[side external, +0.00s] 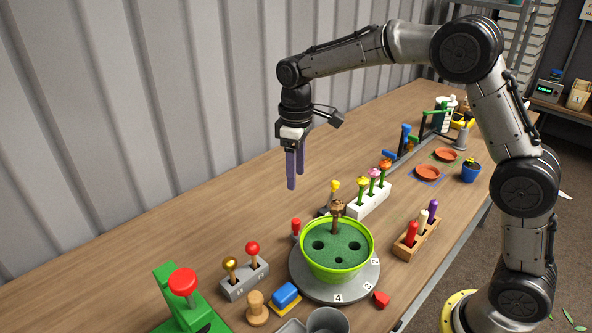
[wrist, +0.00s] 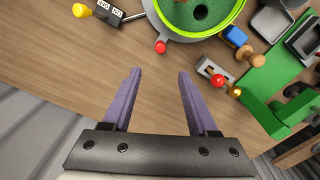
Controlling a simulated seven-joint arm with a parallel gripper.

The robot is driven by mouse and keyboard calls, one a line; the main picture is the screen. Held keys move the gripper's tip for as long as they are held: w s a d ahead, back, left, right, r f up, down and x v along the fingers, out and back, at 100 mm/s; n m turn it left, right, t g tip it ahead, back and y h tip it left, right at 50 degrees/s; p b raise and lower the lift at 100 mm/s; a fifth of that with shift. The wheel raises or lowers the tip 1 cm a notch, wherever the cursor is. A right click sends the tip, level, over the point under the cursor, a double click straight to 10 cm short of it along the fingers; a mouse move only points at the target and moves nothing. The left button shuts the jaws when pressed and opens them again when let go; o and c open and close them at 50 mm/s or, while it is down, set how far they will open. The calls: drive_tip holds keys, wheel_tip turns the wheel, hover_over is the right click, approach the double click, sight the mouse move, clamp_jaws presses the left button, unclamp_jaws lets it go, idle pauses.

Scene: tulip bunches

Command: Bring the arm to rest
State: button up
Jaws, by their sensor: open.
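My gripper (side external: 295,170) hangs from the arm above the wooden table (side external: 150,240), pointing down, at the back left of the green pot. Its two purple fingers also show in the wrist view (wrist: 155,100), spread apart with only bare table between them. The fingers touch nothing. The arm is raised and bent, reaching over the table from its base at the right.
Below stands a green pot (side external: 336,275) on a grey numbered turntable (side external: 365,286). Around it are a white block with flowers (side external: 368,200), a wooden rack (side external: 414,244), a grey lever block (side external: 245,280) and a green press (side external: 180,302). The table's back left is clear.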

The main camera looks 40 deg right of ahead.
drive_tip(key=s+d+r+m+t, duration=0.1)
drive_tip(key=s+d+r+t, duration=0.25)
drive_tip(key=s+r, duration=1.05)
drive_tip(key=s+f+m+t, duration=0.2)
drive_tip(key=s+f+m, duration=0.2)
drive_tip(key=s, duration=1.1)
wheel_tip(320, 180, down, 3)
drive_tip(key=shift+s+d+f, duration=0.15)
drive_tip(key=shift+s+d, duration=0.1)
drive_tip(key=shift+s, duration=0.15)
drive_tip(key=shift+c, duration=0.2)
